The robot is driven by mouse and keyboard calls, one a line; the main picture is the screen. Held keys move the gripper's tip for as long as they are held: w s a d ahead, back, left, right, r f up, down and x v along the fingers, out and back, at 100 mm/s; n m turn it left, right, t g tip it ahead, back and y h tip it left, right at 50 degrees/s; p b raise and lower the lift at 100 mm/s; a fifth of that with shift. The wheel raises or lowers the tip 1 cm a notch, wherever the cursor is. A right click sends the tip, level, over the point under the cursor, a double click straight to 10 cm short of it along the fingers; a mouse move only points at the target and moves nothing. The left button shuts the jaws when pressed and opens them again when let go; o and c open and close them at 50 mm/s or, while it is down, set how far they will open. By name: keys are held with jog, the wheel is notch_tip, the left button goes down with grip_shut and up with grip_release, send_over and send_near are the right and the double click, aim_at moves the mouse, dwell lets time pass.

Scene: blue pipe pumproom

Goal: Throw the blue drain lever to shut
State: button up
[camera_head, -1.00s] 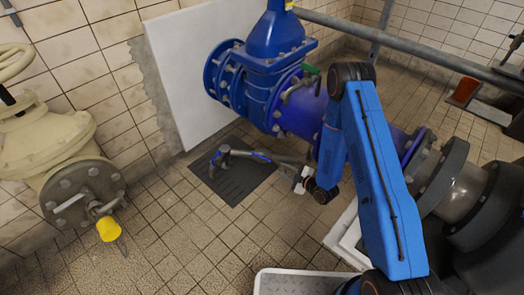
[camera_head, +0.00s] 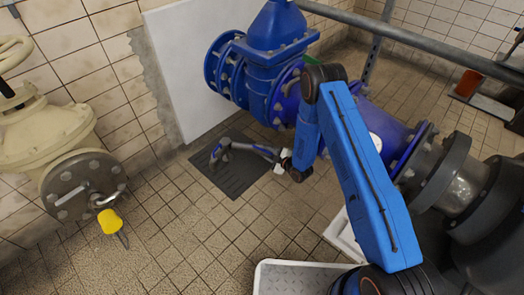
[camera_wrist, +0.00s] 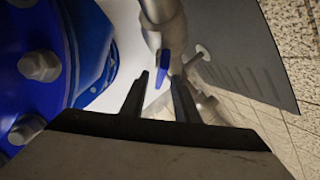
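A grey metal drain pipe (camera_head: 222,149) with an elbow sits over the dark floor plate, left of my wrist in the head view. A slim blue lever (camera_head: 241,147) lies along it. In the wrist view the blue lever (camera_wrist: 163,66) points toward me, with the grey pipe (camera_wrist: 160,18) behind it. My gripper (camera_wrist: 160,76) is open, its two dark fingers apart. The lever's tip shows in line with the gap between the fingertips; I cannot tell whether they touch it.
A big blue pipe with a flanged valve (camera_head: 270,65) stands close above. A pale tray (camera_head: 275,275) lies at the front. The tiled floor (camera_head: 190,240) between is clear.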

aim_at(264, 150)
jog(key=shift+x, duration=1.65)
grip_shut()
